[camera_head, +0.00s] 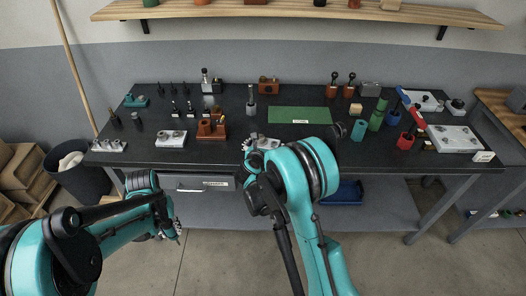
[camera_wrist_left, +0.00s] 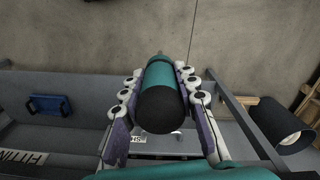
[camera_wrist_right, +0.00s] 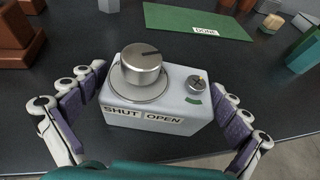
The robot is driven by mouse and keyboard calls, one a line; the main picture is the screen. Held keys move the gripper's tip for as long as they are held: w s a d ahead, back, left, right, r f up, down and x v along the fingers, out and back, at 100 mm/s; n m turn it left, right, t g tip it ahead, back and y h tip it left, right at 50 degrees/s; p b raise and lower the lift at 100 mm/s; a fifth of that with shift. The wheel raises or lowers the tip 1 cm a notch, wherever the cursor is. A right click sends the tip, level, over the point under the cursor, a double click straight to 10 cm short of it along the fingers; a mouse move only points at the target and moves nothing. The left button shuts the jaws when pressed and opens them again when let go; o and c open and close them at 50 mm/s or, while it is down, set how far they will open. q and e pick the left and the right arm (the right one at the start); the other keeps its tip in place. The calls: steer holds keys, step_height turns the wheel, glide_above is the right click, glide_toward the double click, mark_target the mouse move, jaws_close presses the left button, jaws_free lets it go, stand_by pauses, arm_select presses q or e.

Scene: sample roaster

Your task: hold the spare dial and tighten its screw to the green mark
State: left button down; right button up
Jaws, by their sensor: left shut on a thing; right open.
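The spare dial is a light grey block (camera_wrist_right: 160,110) with a big silver knob (camera_wrist_right: 142,66) and SHUT and OPEN labels on its front. In the head view the right gripper (camera_head: 252,148) is at the table's front edge. My left gripper (camera_wrist_left: 160,95) is shut on a teal screwdriver (camera_wrist_left: 160,82) with a black end; it hangs below the table's front edge (camera_head: 168,228).
The black table (camera_head: 235,155) carries several small parts and tools. A green mat labelled DONE (camera_head: 300,115) lies behind the block and shows in the right wrist view (camera_wrist_right: 200,20). A black bin (camera_head: 80,180) stands at left. A blue tray (camera_head: 343,193) is under the table.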

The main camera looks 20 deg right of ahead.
mark_target(268, 141)
steer(key=shift+x, duration=1.55)
steer(key=shift+r, duration=0.1)
steer(key=shift+c, duration=0.3)
steer(key=c, duration=1)
steer(key=o, duration=1.1)
steer(key=shift+c, duration=0.2)
steer(key=shift+r, duration=0.25)
steer(key=c, duration=1.2)
steer(key=shift+o, duration=0.2)
